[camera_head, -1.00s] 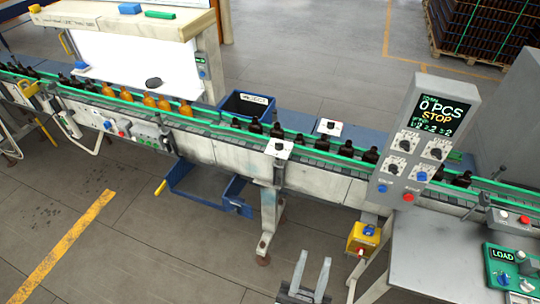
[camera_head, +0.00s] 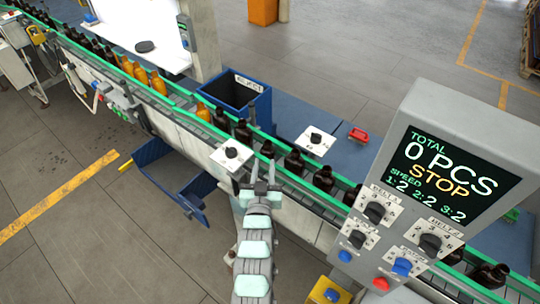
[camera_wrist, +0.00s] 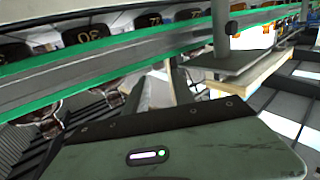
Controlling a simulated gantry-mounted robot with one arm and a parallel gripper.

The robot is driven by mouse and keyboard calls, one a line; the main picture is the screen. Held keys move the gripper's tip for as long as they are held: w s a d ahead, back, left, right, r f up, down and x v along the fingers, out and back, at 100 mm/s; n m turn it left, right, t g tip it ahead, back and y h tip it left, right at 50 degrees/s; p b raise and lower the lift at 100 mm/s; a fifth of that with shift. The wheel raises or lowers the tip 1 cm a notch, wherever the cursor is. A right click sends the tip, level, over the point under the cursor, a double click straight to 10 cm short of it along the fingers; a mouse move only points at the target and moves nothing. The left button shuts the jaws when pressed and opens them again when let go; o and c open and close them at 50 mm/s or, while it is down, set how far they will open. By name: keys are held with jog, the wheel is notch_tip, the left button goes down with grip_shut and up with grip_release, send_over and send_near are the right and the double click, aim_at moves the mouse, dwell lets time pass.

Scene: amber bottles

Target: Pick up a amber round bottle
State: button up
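Bright amber bottles (camera_head: 158,83) stand in a row on the conveyor at the upper left, and another amber bottle (camera_head: 203,112) stands beside the reject bin. Darker brown bottles (camera_head: 243,132) continue along the belt to the right, one (camera_head: 293,160) right of my fingers. My gripper (camera_head: 263,170) is in front of the near conveyor rail, with its two fingers apart and nothing visible between them. In the wrist view, dark bottles (camera_wrist: 88,33) stand behind the green rail, partly hidden by it.
Green guide rails (camera_head: 180,92) line the conveyor. A white sensor plate (camera_head: 231,154) with a black knob is left of my gripper, and another (camera_head: 315,141) is across the belt. A control panel (camera_head: 440,170) rises at right. A blue reject bin (camera_head: 240,95) stands behind.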

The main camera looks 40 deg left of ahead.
aim_at(267, 146)
jog(key=x, duration=0.5)
jog(key=shift+r+p, duration=0.25)
jog(key=shift+p, duration=0.05)
jog(key=shift+p+x, duration=0.55)
jog(key=shift+x, duration=2)
jog(key=shift+d, duration=0.15)
jog(key=shift+c, duration=0.4)
grip_shut()
